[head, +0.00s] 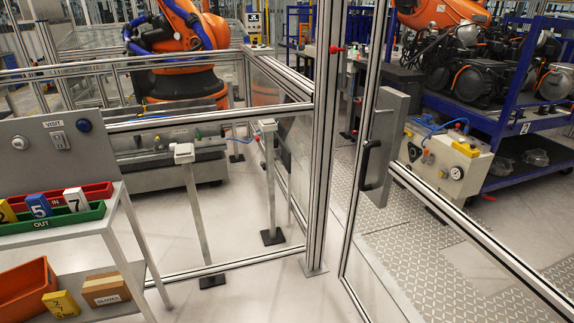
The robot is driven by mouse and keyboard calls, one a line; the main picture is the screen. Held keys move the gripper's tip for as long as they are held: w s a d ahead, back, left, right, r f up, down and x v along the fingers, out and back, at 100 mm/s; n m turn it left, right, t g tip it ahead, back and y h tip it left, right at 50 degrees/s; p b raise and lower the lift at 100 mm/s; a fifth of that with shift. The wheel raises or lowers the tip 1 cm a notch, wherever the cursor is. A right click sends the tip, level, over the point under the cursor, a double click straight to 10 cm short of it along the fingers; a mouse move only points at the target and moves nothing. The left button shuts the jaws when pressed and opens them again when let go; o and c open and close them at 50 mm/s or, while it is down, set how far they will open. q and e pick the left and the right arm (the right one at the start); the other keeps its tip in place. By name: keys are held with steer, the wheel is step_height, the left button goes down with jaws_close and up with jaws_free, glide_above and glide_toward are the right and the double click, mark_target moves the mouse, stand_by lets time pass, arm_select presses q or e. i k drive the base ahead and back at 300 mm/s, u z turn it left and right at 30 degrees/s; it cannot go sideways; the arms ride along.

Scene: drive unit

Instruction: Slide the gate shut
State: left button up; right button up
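The gate (366,95) is an aluminium-framed panel at the right. Its upright edge slants down the picture, and its lower rail runs off to the lower right. A black D-shaped handle (368,165) and a grey metal plate (389,128) are on the gate near that edge. The fixed aluminium post (320,150) stands to the left of the gate. A gap with bare floor shows between the post and the gate's edge, so the gate stands apart from the post. Neither of my grippers shows in the head view.
A grey stand (52,155) with red and green trays, numbered tags and a small cardboard box is at the left. Behind the fence are an orange robot arm (190,50) and a sensor post (194,205). A blue rack (500,120) stands at the right. Floor before the post is clear.

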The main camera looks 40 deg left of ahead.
mark_target(377, 164)
steer(key=u, duration=0.85)
steer(key=i, duration=1)
steer(key=z, duration=0.25)
